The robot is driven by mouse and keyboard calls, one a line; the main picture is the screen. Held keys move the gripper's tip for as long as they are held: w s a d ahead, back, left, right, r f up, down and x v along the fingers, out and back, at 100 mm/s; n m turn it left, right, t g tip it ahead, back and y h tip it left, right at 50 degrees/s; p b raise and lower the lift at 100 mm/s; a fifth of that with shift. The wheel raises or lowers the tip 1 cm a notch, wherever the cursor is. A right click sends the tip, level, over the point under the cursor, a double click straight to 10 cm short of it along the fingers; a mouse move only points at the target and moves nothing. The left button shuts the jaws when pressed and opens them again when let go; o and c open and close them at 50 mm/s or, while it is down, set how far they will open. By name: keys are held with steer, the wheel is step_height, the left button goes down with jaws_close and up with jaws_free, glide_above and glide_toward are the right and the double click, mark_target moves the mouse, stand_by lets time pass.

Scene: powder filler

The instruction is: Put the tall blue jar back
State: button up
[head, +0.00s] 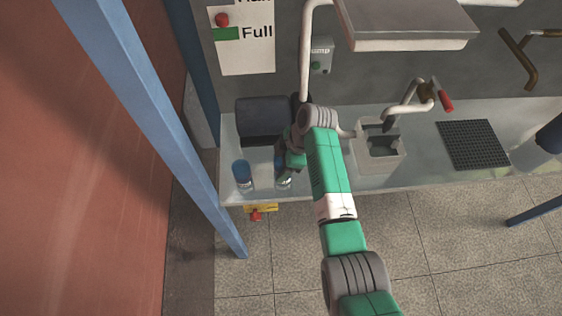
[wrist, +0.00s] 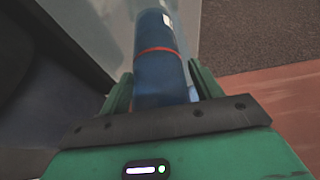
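In the head view a blue jar (head: 242,172) stands upright on the left end of the counter, near its front edge. My gripper (head: 283,172) is just to the right of it, low over the counter, at a second jar (head: 284,183) whose lower part shows below the fingers. In the wrist view a long blue jar (wrist: 160,60) with a red band and a pale label lies between the fingers of my gripper (wrist: 163,85). Both fingers appear to touch its sides. Whether its base rests on the counter is unclear.
A dark grey box-like object (head: 262,118) stands behind the gripper. A pale open container (head: 378,165) and a black grid mat (head: 473,145) are to the right. A blue post (head: 150,110) rises at the left. A metal housing (head: 405,25) hangs above the counter.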

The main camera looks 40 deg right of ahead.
steer(key=p+v, duration=0.1)
steer(key=v, duration=1.1)
steer(key=shift+r+p, duration=0.15)
steer(key=shift+p, duration=0.2)
